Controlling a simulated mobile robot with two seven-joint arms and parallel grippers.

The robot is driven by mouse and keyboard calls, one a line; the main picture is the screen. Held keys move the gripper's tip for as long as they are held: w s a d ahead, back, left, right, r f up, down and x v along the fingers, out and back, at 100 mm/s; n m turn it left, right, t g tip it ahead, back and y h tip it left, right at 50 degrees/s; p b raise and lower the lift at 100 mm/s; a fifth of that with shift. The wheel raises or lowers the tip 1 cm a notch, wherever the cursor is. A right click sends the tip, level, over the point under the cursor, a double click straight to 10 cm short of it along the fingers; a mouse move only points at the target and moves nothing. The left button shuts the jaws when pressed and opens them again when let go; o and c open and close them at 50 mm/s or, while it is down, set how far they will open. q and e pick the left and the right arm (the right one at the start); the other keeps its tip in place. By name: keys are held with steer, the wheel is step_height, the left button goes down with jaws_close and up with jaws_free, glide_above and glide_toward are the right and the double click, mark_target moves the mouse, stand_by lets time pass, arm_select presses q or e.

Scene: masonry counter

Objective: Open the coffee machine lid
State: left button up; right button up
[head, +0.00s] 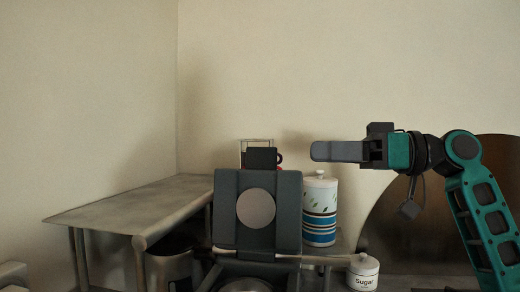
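A dark slate-grey panel with a round pale disc, which looks like the coffee machine lid (230,230), stands near upright at the bottom centre of the head view. Below it is a dark body with a round rim, likely the coffee machine (245,286), cut off by the lower edge. My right gripper (322,151) is up and to the right of the panel, pointing left, apart from it. It is seen side-on, so its finger gap does not show. Nothing is seen in it. My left gripper is not in view.
A white canister with blue stripes (320,215) and a white sugar jar (363,273) stand right of the panel. A glass vessel (256,143) with a black part shows behind it. A metal table (140,207) is at left. A large brown round board (400,230) stands at right.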

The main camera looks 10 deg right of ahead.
mark_target(262, 152)
steer(key=p+x, duration=0.1)
steer(key=x, duration=0.9)
steer(key=shift+w+a, duration=0.15)
steer(key=shift+a, duration=0.2)
steer(key=shift+c, duration=0.5)
steer(key=shift+c, duration=1.4)
jaws_close()
